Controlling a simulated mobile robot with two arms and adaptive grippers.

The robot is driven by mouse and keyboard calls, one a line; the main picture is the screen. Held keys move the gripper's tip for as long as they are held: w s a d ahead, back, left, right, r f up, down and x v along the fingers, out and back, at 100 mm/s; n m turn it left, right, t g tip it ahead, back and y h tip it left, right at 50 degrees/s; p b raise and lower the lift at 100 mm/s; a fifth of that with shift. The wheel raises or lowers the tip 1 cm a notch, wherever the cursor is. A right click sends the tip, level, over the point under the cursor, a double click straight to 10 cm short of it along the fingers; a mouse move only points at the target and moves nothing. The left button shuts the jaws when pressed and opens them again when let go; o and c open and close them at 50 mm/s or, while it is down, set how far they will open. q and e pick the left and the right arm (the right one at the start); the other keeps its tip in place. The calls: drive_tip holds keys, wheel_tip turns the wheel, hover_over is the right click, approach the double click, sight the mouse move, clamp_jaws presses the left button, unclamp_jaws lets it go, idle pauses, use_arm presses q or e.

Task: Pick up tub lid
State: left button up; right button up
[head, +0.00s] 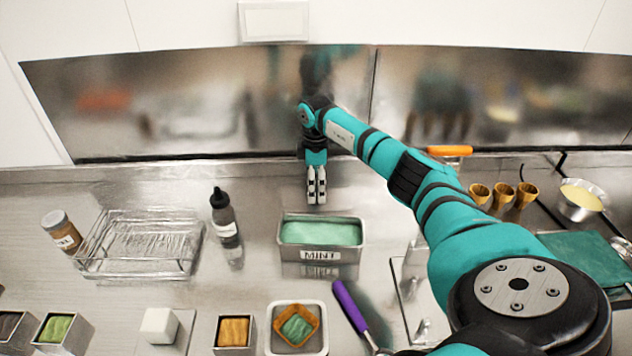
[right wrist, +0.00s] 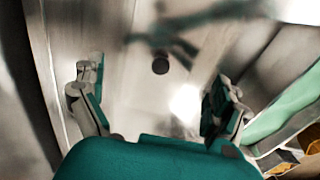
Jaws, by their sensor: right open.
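My right gripper (head: 317,198) points down at the steel counter, just behind the mint tub. In the right wrist view its fingers (right wrist: 158,105) are spread apart with nothing between their tips. Beyond them is a dark round knob (right wrist: 160,65) on a pale, shiny surface, which looks like the tub lid; its outline is hard to tell. In the head view I cannot make out the lid behind the gripper. The steel tub marked MINT (head: 321,255) is uncovered and holds pale green ice cream. It also shows at the right of the wrist view (right wrist: 285,110).
Cones (head: 503,195) and a bowl (head: 580,200) are to the right. A steel backsplash (head: 200,105) rises behind my gripper.

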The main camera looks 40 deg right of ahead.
sight(316, 192)
wheel_tip(316, 192, down, 4)
drive_tip(key=b, duration=0.3)
drive_tip(key=shift+r, duration=0.1)
drive_tip(key=c, duration=0.4)
drive_tip(key=shift+s, duration=0.1)
clamp_jaws()
